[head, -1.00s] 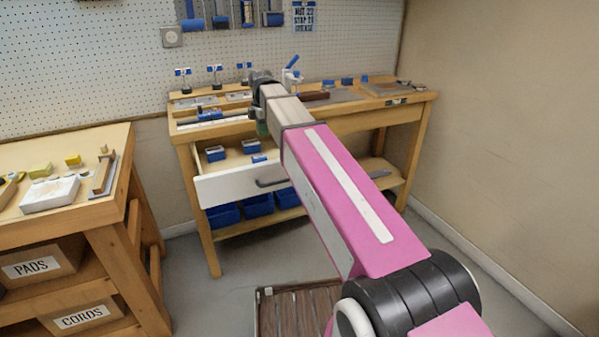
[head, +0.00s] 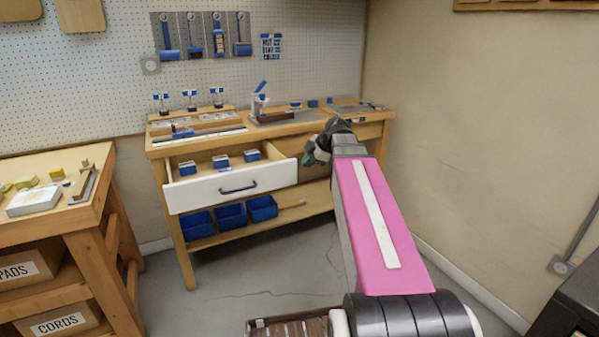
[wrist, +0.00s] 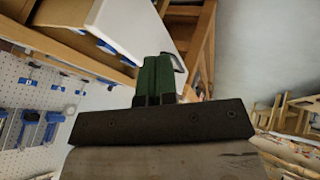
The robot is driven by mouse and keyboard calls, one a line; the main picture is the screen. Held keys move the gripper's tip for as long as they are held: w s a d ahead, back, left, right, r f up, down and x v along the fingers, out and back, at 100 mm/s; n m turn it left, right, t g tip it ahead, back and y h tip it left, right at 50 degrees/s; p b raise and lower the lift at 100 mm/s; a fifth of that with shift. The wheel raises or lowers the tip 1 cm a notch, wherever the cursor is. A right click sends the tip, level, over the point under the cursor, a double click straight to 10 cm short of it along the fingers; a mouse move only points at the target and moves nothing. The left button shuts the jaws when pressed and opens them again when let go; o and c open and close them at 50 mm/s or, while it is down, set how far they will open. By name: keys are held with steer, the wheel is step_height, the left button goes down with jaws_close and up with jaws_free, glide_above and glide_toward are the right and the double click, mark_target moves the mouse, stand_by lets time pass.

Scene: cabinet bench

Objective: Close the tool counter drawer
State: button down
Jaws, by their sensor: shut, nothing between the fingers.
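The tool counter drawer (head: 232,190) has a white front with a dark bar handle (head: 238,187). It is pulled out from under the wooden tool counter (head: 215,144), with several small blue-and-white boxes inside. In the head view my gripper (head: 308,159) is just right of the drawer's right end, partly hidden by my wrist. In the wrist view my gripper's green fingers (wrist: 154,80) are together and empty. The white drawer front (wrist: 128,30) shows there beyond and left of the fingertips, with part of the handle (wrist: 178,62) behind them. I cannot tell whether they touch the drawer.
Blue bins (head: 230,216) stand on the shelf below the drawer. A second wooden bench (head: 62,220) is at the left, with boxes marked PADS and CORDS. A wall closes off the right. Open grey floor (head: 235,275) lies before the counter.

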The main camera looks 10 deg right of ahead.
mark_target(269, 152)
steer(key=x, duration=0.3)
steer(key=w+x, duration=0.1)
steer(key=x, duration=0.3)
steer(key=w+r+x, duration=0.1)
steer(key=x, duration=0.2)
steer(key=shift+w+a+f, duration=0.25)
steer(key=shift+f, duration=0.1)
steer(key=shift+w+a, duration=0.25)
steer(key=shift+w, duration=0.4)
steer(key=w+a, duration=0.2)
steer(key=w, duration=0.5)
steer(key=w+a, duration=0.2)
steer(key=w, duration=0.5)
steer(key=w+a, duration=0.2)
steer(key=w, duration=0.6)
steer(key=shift+a, duration=0.15)
steer(key=shift+s, duration=0.1)
